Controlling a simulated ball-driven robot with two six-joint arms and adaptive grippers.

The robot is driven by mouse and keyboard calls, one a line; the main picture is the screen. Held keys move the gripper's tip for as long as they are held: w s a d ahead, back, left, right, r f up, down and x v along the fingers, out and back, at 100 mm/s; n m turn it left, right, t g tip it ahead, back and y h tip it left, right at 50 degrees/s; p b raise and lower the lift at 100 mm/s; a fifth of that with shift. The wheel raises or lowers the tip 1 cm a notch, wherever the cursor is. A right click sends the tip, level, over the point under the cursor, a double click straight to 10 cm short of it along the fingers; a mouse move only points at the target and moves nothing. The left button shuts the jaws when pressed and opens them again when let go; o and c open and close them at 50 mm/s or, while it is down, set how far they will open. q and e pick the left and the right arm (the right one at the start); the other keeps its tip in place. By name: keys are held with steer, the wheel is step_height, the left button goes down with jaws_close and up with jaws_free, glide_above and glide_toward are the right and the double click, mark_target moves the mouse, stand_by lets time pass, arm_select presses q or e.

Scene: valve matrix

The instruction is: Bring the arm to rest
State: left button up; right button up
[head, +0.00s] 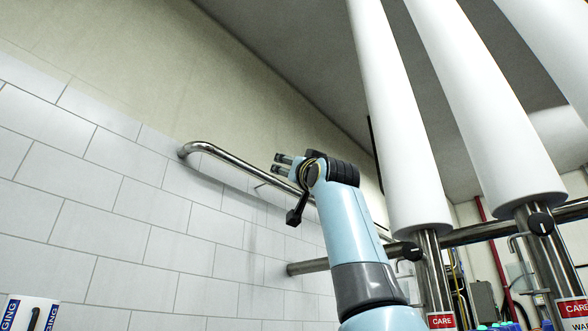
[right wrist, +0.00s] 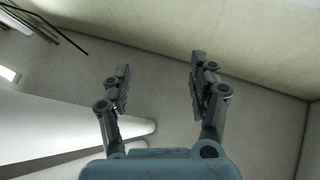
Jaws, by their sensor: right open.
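My right arm, light blue and dark grey, rises from the bottom of the head view in front of the tiled wall. My right gripper (head: 281,164) is at its upper end, pointing left, close to the metal rail in the picture. In the right wrist view the gripper (right wrist: 158,88) is open, with its two fingers wide apart and nothing between them. My left gripper is not in view.
A metal rail (head: 230,160) runs along the tiled wall (head: 130,200). Thick white pipes (head: 395,120) stand right of my arm, with black knobs (head: 540,224) and red labels (head: 441,321) below. A white container (head: 30,314) is at the lower left.

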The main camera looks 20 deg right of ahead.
stand_by(0.5)
